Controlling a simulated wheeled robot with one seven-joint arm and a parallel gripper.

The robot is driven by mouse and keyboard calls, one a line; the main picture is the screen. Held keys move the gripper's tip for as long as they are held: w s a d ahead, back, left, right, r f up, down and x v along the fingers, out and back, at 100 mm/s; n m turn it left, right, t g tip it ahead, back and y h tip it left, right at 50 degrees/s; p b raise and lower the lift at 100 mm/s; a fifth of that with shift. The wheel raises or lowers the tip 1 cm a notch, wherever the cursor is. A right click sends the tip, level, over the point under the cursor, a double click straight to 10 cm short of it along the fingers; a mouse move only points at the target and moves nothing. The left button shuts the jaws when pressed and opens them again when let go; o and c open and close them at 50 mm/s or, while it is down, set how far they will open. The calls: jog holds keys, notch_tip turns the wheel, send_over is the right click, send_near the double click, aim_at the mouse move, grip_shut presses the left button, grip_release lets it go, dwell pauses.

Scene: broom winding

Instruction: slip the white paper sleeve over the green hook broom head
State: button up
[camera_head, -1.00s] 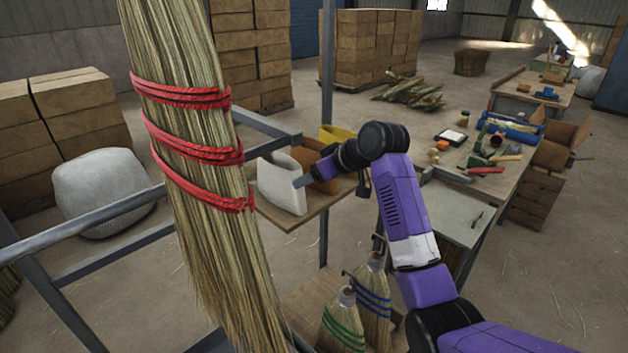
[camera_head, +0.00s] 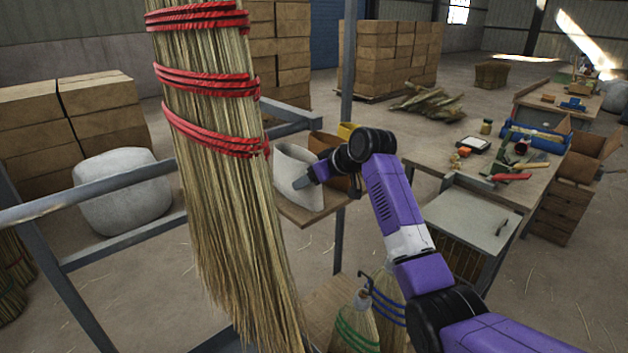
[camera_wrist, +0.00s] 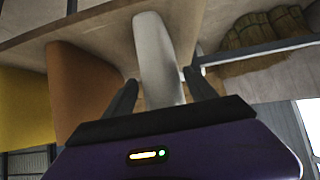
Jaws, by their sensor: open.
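The white paper sleeve (camera_head: 291,163) stands upright on a small wooden shelf, beside brown and yellow sleeves. In the wrist view the white sleeve (camera_wrist: 155,50) is between my gripper's (camera_wrist: 160,79) two spread fingers. The fingers look apart from it, though contact is hard to judge. In the head view my gripper (camera_head: 303,182) overlaps the sleeve's right part. The green-banded broom head (camera_head: 357,328) hangs low at the bottom, under a dark hook (camera_head: 367,279); its lower end is out of frame. A blue-banded broom head (camera_head: 392,308) hangs just behind it to the right.
A large red-banded broom (camera_head: 225,180) blocks much of the left foreground. Grey metal rails (camera_head: 120,175) and a post (camera_head: 347,70) frame the rack. The brown sleeve (camera_wrist: 82,85) and yellow sleeve (camera_wrist: 25,105) stand close by. A cluttered workbench (camera_head: 530,175) is at right.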

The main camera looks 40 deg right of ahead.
jog(key=c, duration=1.1)
jog(key=shift+o, duration=0.2)
notch_tip(320, 180, up, 3)
jog(key=p, duration=0.3)
